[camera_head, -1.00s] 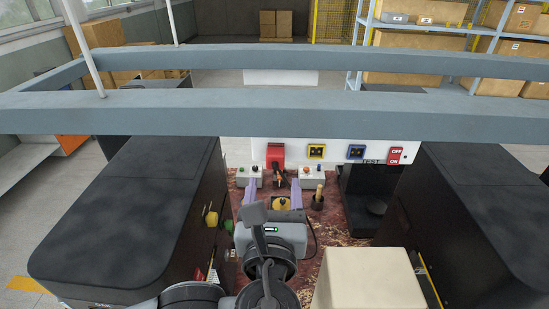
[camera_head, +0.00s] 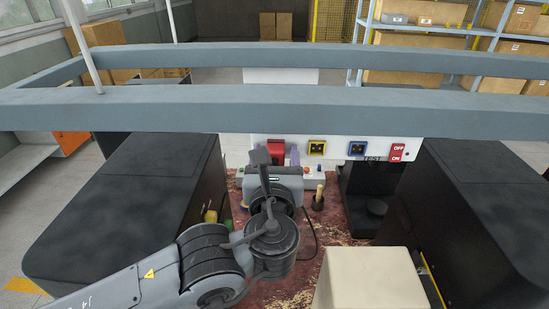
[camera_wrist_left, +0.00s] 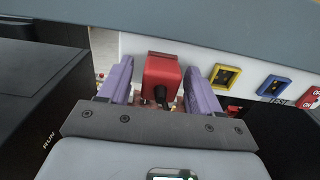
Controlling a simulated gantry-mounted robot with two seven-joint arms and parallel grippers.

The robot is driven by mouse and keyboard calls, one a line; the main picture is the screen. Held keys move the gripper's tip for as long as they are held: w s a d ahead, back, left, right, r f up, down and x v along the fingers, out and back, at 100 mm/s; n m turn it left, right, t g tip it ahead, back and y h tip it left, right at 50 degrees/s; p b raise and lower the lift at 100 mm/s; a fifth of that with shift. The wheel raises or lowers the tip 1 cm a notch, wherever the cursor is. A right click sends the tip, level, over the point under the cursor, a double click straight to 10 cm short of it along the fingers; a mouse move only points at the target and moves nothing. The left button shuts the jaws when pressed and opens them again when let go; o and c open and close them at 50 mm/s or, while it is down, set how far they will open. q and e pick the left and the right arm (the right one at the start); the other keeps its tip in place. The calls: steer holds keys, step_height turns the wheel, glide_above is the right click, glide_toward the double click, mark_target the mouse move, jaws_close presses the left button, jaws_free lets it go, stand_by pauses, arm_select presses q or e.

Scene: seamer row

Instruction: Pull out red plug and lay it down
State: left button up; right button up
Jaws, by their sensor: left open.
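The red socket housing (camera_head: 276,148) sits on the white panel, partly hidden by my left arm in the head view. In the left wrist view the red housing (camera_wrist_left: 162,72) has a dark plug body (camera_wrist_left: 161,96) at its front, pointing toward me. My left gripper (camera_wrist_left: 158,68) is open, its two purple fingers on either side of the red housing. I cannot tell whether the fingers touch it. In the head view the left gripper (camera_head: 281,158) reaches to the panel, and the wrist covers the plug. My right gripper is not in view.
On the panel right of the red housing are a yellow socket (camera_head: 316,149), a blue socket (camera_head: 356,150) and a red OFF/ON switch (camera_head: 397,152). Dark cabinets flank the bench (camera_head: 333,225) left and right. A wooden-handled tool (camera_head: 319,194) stands on the bench. A beige box (camera_head: 370,280) is in front.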

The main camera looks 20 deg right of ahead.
mark_target(275, 161)
arm_select(q)
steer(key=shift+d+b, duration=0.1)
steer(key=shift+b, duration=0.65)
stand_by(1.3)
jaws_close()
stand_by(0.5)
steer(key=shift+s, duration=0.1)
steer(key=shift+v, duration=2.85)
